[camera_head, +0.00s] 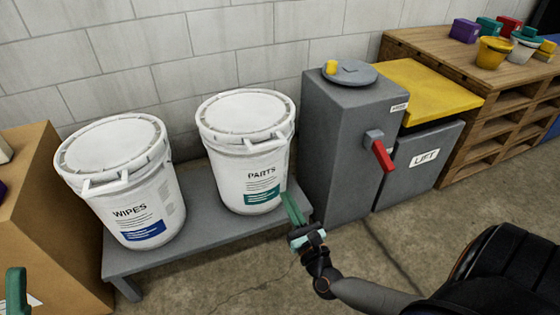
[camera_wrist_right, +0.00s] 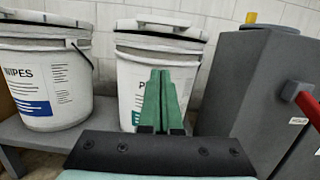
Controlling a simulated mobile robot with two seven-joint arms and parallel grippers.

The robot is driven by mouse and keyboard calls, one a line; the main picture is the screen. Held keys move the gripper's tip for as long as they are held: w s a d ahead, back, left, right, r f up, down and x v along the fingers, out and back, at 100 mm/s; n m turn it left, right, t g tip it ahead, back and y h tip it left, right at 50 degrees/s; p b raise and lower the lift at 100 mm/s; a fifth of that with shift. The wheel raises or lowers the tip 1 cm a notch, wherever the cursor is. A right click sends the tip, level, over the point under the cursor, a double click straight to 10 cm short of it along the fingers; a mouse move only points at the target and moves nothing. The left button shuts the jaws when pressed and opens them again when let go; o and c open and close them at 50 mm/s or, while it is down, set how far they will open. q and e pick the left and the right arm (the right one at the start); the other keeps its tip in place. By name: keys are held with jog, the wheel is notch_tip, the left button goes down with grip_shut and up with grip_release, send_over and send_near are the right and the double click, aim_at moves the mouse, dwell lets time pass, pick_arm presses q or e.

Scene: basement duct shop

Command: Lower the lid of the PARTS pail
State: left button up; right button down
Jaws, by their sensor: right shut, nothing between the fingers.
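The white PARTS pail (camera_head: 248,165) stands upright on a low grey bench, with a green patch on its label. Its white lid (camera_head: 245,112) lies flat across the rim, with a handle at its front edge. The pail also shows in the right wrist view (camera_wrist_right: 132,85), partly hidden behind my fingers. My right gripper (camera_head: 292,208) is shut and empty, in front of the pail's lower right side and below the lid.
A similar WIPES pail (camera_head: 125,190), lid down, stands left on the grey bench (camera_head: 205,215). A grey cabinet (camera_head: 340,150) with a red lever (camera_head: 382,155) stands close on the right. Beyond it are a yellow-lidded LIFT bin (camera_head: 420,165) and a wooden shelf unit (camera_head: 500,90).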

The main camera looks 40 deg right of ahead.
jog(key=w+d+r, duration=0.2)
jog(key=w+r, duration=0.3)
jog(key=w, duration=0.4)
jog(key=shift+w+d+r+m, duration=0.2)
jog(key=shift+w+d+m, duration=0.05)
jog(key=shift+w+m, duration=0.05)
